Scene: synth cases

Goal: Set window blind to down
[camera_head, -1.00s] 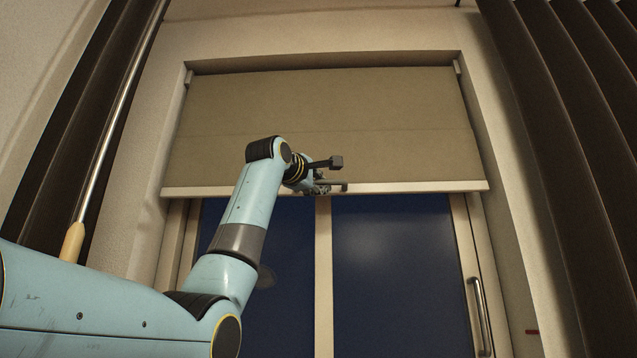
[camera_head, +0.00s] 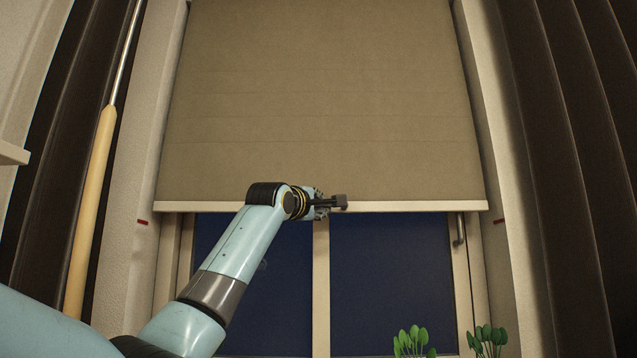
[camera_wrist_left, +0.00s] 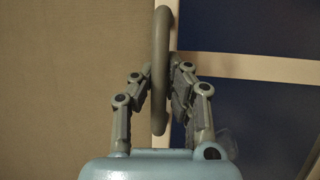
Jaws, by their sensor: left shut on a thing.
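The beige window blind (camera_head: 320,110) covers the upper part of the window in the head view. Its pale bottom bar (camera_head: 420,206) hangs level, with dark blue panes (camera_head: 390,280) bare below it. My left gripper (camera_head: 332,203) is at the middle of this bar. In the left wrist view, a grey curved pull handle (camera_wrist_left: 161,40) stands between the fingers of my left gripper (camera_wrist_left: 160,88), which is shut on it. The blind's fabric (camera_wrist_left: 60,80) fills the left of that view. My right gripper is in neither view.
Dark curtains hang at the left (camera_head: 40,220) and right (camera_head: 570,150). A rod with a wooden grip (camera_head: 92,210) hangs at the left. Small red marks sit on the left (camera_head: 141,221) and right (camera_head: 499,220) window reveals. Green plants (camera_head: 411,342) stand below.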

